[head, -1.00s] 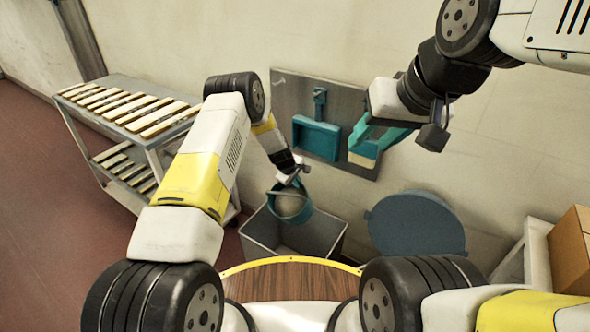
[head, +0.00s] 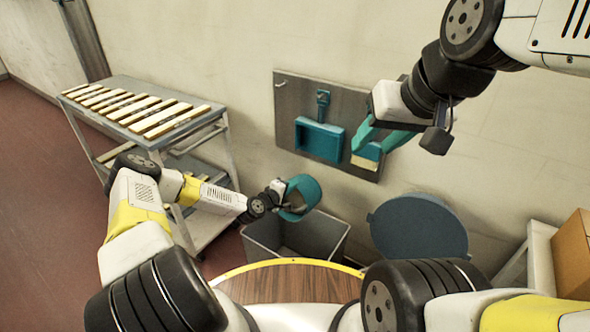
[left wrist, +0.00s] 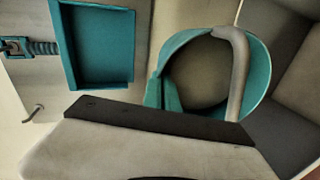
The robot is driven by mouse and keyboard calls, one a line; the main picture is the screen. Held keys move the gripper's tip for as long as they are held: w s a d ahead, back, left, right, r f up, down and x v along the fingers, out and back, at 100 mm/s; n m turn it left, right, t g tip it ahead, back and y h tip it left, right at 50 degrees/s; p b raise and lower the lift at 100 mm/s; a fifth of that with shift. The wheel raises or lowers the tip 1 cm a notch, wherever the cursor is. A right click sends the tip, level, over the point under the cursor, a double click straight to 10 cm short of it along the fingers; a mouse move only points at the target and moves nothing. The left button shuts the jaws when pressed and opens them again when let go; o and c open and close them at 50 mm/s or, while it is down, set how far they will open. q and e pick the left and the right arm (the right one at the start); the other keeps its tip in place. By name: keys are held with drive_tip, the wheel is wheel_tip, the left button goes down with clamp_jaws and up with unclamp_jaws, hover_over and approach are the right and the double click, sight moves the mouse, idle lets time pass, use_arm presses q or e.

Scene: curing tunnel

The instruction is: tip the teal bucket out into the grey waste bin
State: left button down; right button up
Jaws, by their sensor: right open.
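The teal bucket (head: 304,188) hangs tilted on its side above the grey waste bin (head: 322,236), near the bin's back edge. My left gripper (head: 284,204) is shut on the bucket at its left side. The left wrist view shows the bucket's teal rim (left wrist: 260,72), a grey bar-like handle (left wrist: 238,75) across it and a dull brown-grey inside. I cannot tell whether anything is left in it. The bin is open at the top, and its inside is partly hidden. My right gripper (head: 408,122) is open and empty in front of the wall board.
A grey board (head: 290,118) on the wall holds a teal dustpan (head: 320,139) and a teal brush (head: 367,156). A round blue-grey lid (head: 418,228) leans on the wall right of the bin. A rack cart (head: 112,88) with pale slats stands left. A cardboard box (head: 574,250) is at right.

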use_arm(q)
drive_tip(key=s+a+f+t+h, duration=0.1)
drive_tip(key=s+a+t+h, duration=0.3)
drive_tip(key=s+t, duration=0.2)
drive_tip(key=shift+v, duration=0.85)
drive_tip(key=shift+a, duration=0.1)
idle(1.7)
